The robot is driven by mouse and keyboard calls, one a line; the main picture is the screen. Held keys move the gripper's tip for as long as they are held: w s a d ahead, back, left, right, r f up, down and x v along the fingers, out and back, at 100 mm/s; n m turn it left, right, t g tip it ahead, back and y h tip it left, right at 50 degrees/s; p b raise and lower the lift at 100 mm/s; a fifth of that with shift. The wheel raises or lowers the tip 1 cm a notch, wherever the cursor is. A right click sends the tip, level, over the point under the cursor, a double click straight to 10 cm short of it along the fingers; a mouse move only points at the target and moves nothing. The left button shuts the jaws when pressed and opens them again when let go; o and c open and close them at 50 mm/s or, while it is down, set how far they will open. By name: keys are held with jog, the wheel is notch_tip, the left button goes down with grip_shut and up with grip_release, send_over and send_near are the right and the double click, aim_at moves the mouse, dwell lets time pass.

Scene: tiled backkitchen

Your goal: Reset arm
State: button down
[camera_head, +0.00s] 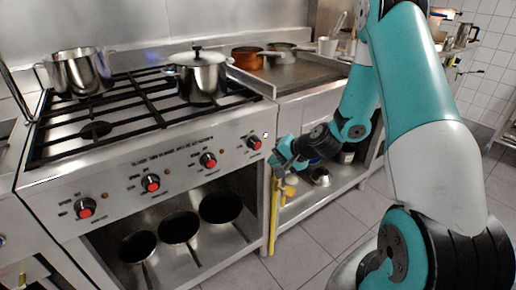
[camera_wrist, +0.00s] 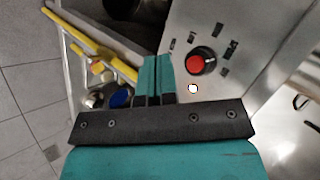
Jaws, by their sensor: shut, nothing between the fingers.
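My teal and white arm reaches across the right half of the head view, bent down toward the front of the stove (camera_head: 200,155). My gripper (camera_head: 277,162) is near the stove's right front corner, close to the rightmost red knob (camera_head: 254,142). In the wrist view my gripper (camera_wrist: 155,62) shows two teal fingers side by side, shut and empty. A red knob (camera_wrist: 201,61) is just right of the fingertips. I cannot tell whether the fingers touch the panel.
A pot with a lid (camera_head: 201,76) and an open pot (camera_head: 77,72) stand on the burners. Several pans sit on the shelf below. A yellow handle (camera_head: 274,215) hangs by the corner. The tiled floor (camera_head: 315,240) is clear in front of the right counter.

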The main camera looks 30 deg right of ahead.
jog(key=shift+s+r, duration=0.1)
jog(key=shift+s, duration=0.05)
dwell(0.4)
jog(key=s+a+r+n+g+y+p, duration=0.1)
jog(key=s+a+r+n+g+p, duration=0.15)
jog(key=a+r+n, duration=0.45)
jog(key=s+a+r+n+g+y+p, duration=0.1)
jog(key=s+a+r+n+g+p, duration=0.2)
jog(key=a+r, duration=0.7)
jog(key=s+a+r+n+g+h+p, duration=0.1)
jog(key=s+a+r+n+p, duration=0.1)
jog(key=s+r, duration=0.4)
jog(key=s+a+r+n+g+h+p, duration=0.1)
jog(key=s+a+r+n, duration=0.4)
jog(key=s, duration=0.9)
notch_tip(320, 180, up, 2)
jog(key=shift+s+r+n+g+p, duration=0.1)
jog(key=shift+s+n+g+p, duration=0.25)
jog(key=shift+g+p, duration=0.35)
jog(key=shift+w, duration=0.15)
